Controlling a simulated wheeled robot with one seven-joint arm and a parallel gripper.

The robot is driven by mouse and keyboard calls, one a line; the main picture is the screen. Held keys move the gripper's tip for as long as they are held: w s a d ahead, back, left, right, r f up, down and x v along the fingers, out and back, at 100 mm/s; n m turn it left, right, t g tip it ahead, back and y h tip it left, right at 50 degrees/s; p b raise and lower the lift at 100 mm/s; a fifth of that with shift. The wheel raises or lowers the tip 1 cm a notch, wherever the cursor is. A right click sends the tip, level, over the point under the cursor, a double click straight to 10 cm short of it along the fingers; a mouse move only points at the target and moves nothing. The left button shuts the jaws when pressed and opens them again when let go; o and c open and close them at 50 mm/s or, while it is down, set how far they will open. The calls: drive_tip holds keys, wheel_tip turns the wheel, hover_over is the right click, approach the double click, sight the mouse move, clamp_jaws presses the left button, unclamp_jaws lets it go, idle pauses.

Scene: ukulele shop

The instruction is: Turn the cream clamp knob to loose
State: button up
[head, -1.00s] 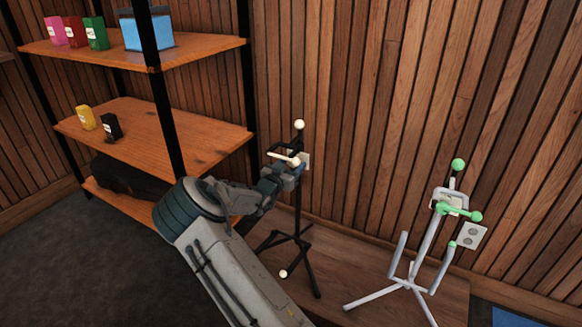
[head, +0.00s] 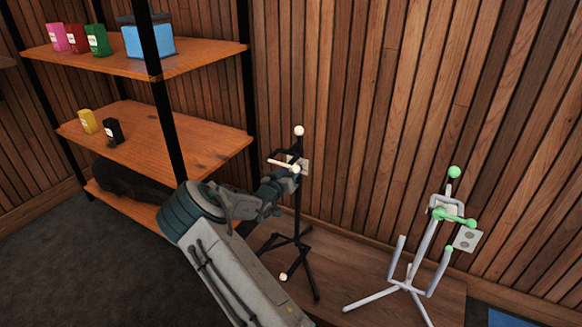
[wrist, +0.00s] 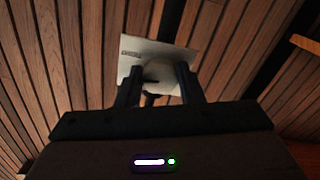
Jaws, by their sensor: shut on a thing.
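A black stand (head: 297,215) stands upright on the wooden platform against the wall, with a cream ball on its top. Its cream clamp knob (head: 283,164) shows as a short, slanting cream bar near the upper part of the post. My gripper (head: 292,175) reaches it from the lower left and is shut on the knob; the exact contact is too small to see. In the wrist view, my gripper's two dark fingers (wrist: 158,85) point at a pale plate (wrist: 148,50).
A grey-white stand (head: 425,245) with green knobs stands to the right on the same platform (head: 345,262). A shelf unit (head: 190,140) with small boxes and a blue bin stands on the left. The slatted wall is close behind both stands.

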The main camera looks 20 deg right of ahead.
drive_tip(key=shift+s+n+p, duration=0.1)
drive_tip(key=shift+n+p, duration=2.6)
drive_tip(key=shift+n, duration=5.4)
drive_tip(key=o, duration=1)
drive_tip(key=shift+c, duration=0.2)
drive_tip(key=shift+r, duration=0.1)
